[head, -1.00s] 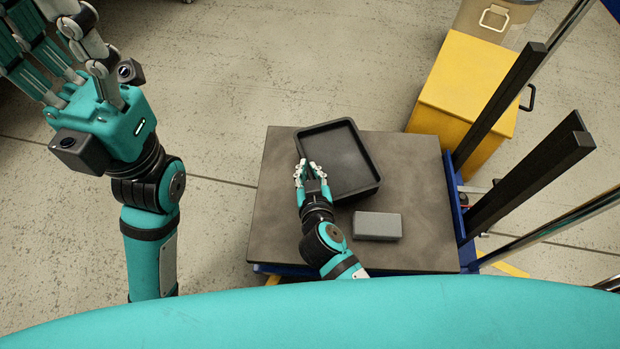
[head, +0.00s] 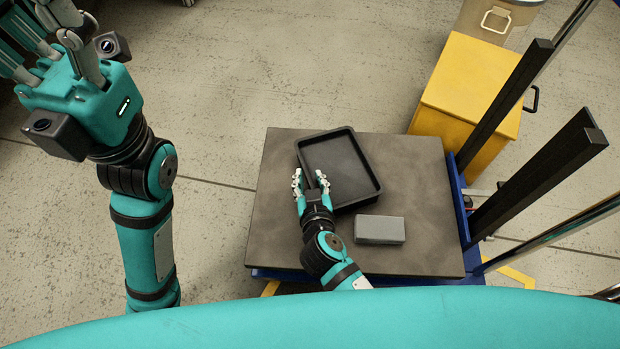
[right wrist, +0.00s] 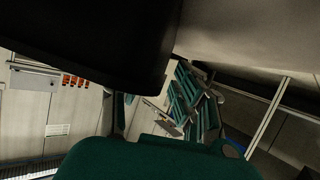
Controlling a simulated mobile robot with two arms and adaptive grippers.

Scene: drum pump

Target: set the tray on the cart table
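The black rectangular tray (head: 352,178) lies on the dark top of the cart table (head: 283,225), turned slightly, near the middle in the head view. My right gripper (head: 310,178) is at the tray's left wall with its fingers spread, one outside the wall and one on the tray side. Whether a finger still touches the wall cannot be told. In the right wrist view, a large dark shape, likely the tray (right wrist: 110,40), fills the upper left. My left gripper (head: 45,35) is raised at the upper left, away from the table, fingers apart and empty.
A grey block (head: 380,230) lies on the table just in front of the tray. Black posts (head: 505,105) rise at the cart's right side. A yellow box (head: 470,90) stands behind on the floor. The table's left and right parts are clear.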

